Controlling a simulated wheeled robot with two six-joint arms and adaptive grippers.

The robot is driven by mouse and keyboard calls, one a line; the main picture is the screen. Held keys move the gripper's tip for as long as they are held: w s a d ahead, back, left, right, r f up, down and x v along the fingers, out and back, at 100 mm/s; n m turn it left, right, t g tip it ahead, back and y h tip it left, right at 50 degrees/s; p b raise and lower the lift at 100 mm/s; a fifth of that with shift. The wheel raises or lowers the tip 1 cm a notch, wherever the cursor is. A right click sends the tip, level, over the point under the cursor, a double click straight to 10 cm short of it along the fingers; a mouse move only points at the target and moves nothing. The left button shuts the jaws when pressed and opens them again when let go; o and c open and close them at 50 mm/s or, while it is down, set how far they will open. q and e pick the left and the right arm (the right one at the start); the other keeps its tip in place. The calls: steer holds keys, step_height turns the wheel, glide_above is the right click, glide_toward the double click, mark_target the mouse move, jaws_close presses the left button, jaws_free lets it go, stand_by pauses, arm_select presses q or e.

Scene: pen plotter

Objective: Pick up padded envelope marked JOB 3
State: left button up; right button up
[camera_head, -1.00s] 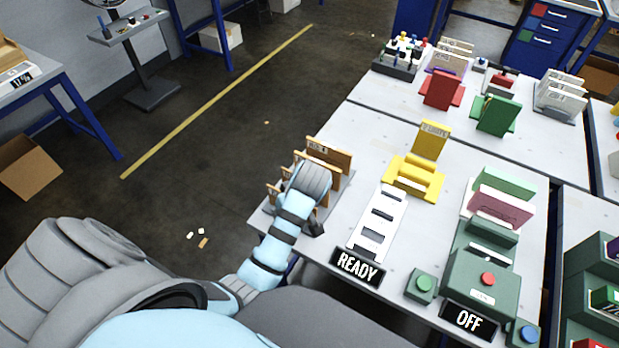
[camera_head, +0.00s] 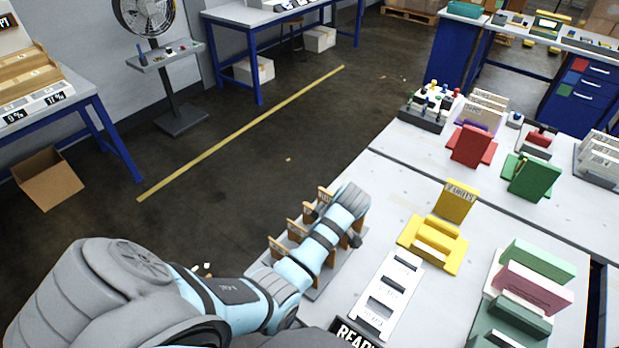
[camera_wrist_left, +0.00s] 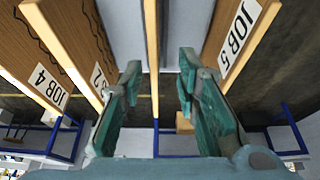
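In the left wrist view, several tan padded envelopes stand on edge. One marked JOB 4 (camera_wrist_left: 48,88) is at the left, one whose label shows a 2 (camera_wrist_left: 99,80) is beside it, and one marked JOB 5 (camera_wrist_left: 240,35) is at the right. Another envelope (camera_wrist_left: 152,40) is seen edge-on in the middle; its label is not visible. My left gripper (camera_wrist_left: 159,66) is open, with its teal fingers on either side of this middle envelope's line. In the head view, my left forearm covers much of the envelope rack (camera_head: 318,291). My right gripper is not in view.
A white slotted tray (camera_head: 385,298) and a yellow stand (camera_head: 432,246) are right of the rack. Red (camera_head: 470,146) and green (camera_head: 532,178) stands are farther back. Open floor lies beyond the rack's left side.

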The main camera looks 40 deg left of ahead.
arm_select(q)
steer(key=x, duration=0.2)
steer(key=w+x, duration=0.1)
steer(key=x, duration=0.1)
steer(key=shift+f, duration=0.3)
steer(key=shift+s+r, duration=0.15)
steer(key=shift+s, duration=0.15)
jaws_close()
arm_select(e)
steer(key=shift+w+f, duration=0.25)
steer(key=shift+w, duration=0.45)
arm_select(q)
steer(key=shift+r, duration=0.1)
